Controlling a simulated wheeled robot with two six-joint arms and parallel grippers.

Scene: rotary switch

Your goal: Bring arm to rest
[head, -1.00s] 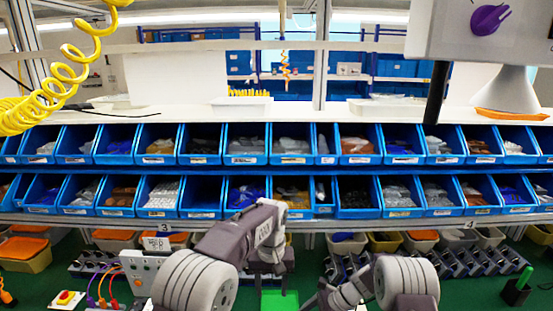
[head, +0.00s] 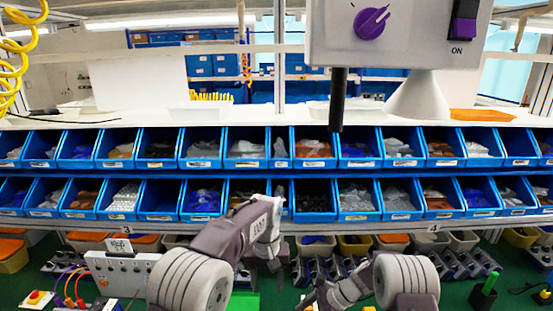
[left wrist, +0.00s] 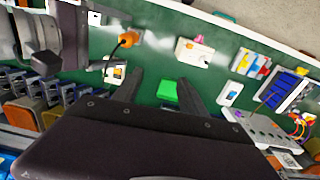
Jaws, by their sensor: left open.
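My left gripper (head: 268,268) hangs at the bottom centre of the head view, over the green work surface. In the left wrist view (left wrist: 158,95) its two dark fingers stand apart with nothing held between them. A bright green block (left wrist: 166,91) shows beyond the gap, apart from the fingers. My right arm is folded at the lower right; its gripper end (head: 312,298) is small and its jaws are unclear. A purple rotary knob (head: 372,22) sits on a light grey panel (head: 336,38) at the upper right, well away from both grippers.
A purple ON switch (head: 464,20) is on the same panel. Two rows of blue bins (head: 246,147) cross the back. A grey control box (head: 122,272) with cables stands at lower left. A green-topped holder (head: 484,291) stands at lower right.

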